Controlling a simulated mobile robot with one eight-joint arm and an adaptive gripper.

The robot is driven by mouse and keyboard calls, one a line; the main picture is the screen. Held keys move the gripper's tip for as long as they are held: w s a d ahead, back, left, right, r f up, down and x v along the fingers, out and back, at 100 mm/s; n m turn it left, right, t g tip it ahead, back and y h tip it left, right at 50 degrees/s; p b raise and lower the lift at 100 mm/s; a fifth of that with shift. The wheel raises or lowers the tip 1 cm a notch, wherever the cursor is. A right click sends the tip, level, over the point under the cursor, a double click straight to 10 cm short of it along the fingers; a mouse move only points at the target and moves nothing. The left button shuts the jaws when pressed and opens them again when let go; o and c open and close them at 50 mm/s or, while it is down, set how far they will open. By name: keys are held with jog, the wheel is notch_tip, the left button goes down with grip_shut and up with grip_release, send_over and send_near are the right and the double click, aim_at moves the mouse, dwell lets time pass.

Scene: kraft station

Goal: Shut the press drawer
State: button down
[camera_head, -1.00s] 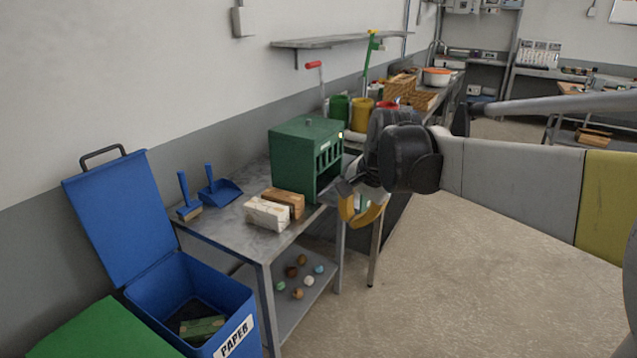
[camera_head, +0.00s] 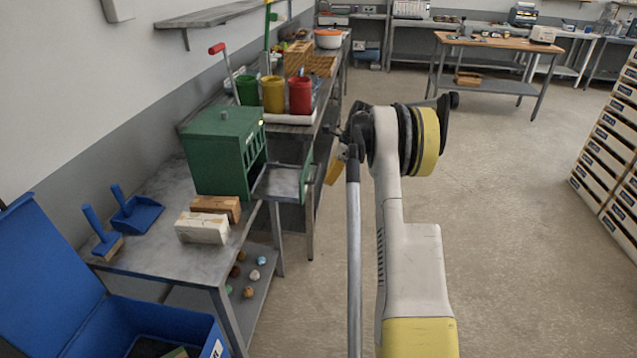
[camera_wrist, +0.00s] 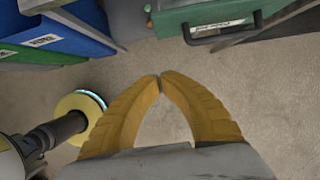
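The green press (camera_head: 222,152) stands on the grey metal table. Its drawer (camera_head: 281,183) is pulled out to the right, showing a grey tray with a green front panel (camera_head: 307,178). In the wrist view the drawer front (camera_wrist: 185,14) lies at the top edge, with a label and a handle. My gripper (camera_head: 333,174) is just right of the drawer front, partly hidden by my own arm. In the wrist view the yellow fingers of my gripper (camera_wrist: 160,78) meet at their tips with nothing between them. They are apart from the drawer front in that picture.
Two blocks, white (camera_head: 202,228) and brown (camera_head: 216,206), sit in front of the press. A blue brush (camera_head: 101,234) and dustpan (camera_head: 135,210) lie left. Right of the drawer the floor (camera_head: 490,200) is clear.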

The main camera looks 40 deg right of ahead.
jog(key=w+a+f+b, duration=0.4)
jog(key=w+f, duration=0.1)
jog(key=f, duration=0.2)
jog(key=shift+w+a+f, duration=0.25)
jog(key=shift+a+f, duration=0.1)
jog(key=w+a+p, duration=0.1)
jog(key=w+a, duration=0.8)
jog(key=w, duration=0.2)
jog(key=shift+a+p, duration=0.25)
jog(key=shift+p, duration=0.15)
jog(key=shift+s+d, duration=0.1)
